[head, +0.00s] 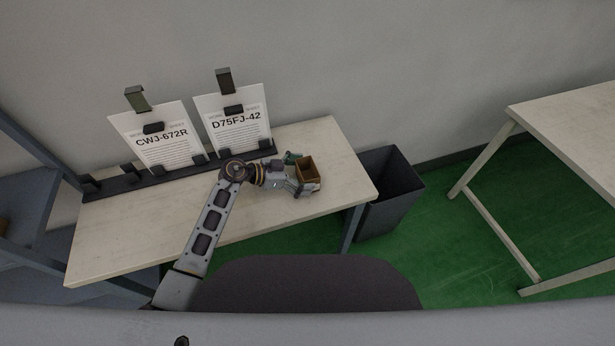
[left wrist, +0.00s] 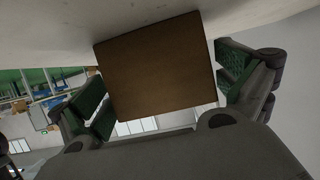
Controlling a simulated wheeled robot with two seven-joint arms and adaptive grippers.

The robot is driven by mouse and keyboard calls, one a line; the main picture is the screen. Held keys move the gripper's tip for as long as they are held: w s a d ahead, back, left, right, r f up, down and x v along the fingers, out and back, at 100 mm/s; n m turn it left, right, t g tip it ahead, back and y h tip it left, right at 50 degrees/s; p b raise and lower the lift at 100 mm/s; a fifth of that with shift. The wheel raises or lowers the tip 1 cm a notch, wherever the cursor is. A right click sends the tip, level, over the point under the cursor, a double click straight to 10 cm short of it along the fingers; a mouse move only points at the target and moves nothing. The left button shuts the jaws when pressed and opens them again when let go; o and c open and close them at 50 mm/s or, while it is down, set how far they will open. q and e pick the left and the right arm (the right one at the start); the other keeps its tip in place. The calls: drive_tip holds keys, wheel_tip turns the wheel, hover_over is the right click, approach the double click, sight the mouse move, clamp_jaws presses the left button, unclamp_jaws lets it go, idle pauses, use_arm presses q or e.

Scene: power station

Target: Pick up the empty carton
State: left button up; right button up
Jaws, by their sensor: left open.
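The empty carton (head: 307,172) is a small brown open-topped box standing near the right end of the wooden table (head: 335,150). I see into its open top, and no contents show. My left gripper (head: 297,174) reaches it from the left, with its fingers at the carton's near-left and far-left sides. In the left wrist view the carton's brown side (left wrist: 157,68) fills the middle. The green-padded fingers of my left gripper (left wrist: 165,88) are spread to either side of it. Whether either pad touches the carton is unclear. My right gripper is not in view.
Two printed sheets on clip stands (head: 158,135) (head: 236,118) stand at the table's back on a dark rail. A dark bin (head: 388,195) stands on the green floor beyond the table's right end. Another table (head: 575,130) is at right. A blue-grey shelf (head: 30,190) is at left.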

sight(315, 166)
use_arm(q)
drive_tip(key=shift+w+d+f, duration=0.2)
drive_tip(key=shift+d+f, duration=0.1)
drive_tip(key=shift+d, duration=0.3)
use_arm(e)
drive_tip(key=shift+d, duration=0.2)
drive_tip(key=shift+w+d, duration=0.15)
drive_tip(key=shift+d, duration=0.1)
